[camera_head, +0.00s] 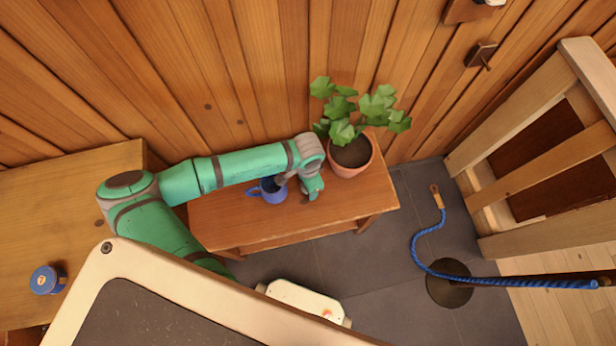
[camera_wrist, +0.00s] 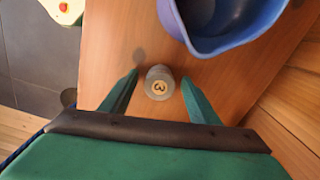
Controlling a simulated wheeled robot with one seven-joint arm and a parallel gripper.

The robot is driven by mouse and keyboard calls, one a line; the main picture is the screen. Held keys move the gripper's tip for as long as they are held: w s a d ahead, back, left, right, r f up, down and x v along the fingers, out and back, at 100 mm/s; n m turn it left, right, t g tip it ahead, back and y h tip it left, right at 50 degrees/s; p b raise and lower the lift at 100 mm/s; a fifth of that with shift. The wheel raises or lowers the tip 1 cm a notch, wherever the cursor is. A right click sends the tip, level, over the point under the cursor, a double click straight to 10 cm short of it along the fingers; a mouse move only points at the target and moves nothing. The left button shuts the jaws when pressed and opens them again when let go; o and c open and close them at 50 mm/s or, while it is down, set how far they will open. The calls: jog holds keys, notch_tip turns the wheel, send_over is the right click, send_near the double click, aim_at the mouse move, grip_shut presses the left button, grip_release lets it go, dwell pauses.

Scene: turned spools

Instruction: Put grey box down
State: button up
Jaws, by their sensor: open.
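The grey box (camera_wrist: 153,74) shows in the wrist view as a small, round-looking grey piece with a pale disc marked 3 on its top. It appears to stand on the wooden bench (camera_wrist: 112,40). My gripper (camera_wrist: 160,78) is open, with one green finger on each side of the grey box and a visible gap on both sides. In the head view my gripper (camera_head: 311,188) is low over the bench (camera_head: 230,212), between the blue mug and the potted plant. The grey box cannot be made out there.
The blue mug (camera_head: 270,194) stands on the bench close to my gripper; it also shows in the wrist view (camera_wrist: 225,42). The potted plant (camera_head: 352,160) stands at the bench's right end. A blue jar (camera_head: 46,280) sits on the left table. The plank wall is behind.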

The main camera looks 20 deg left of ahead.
jog(key=shift+f, duration=0.1)
jog(key=shift+c, duration=0.4)
jog(key=c, duration=1.2)
jog(key=shift+o, duration=0.2)
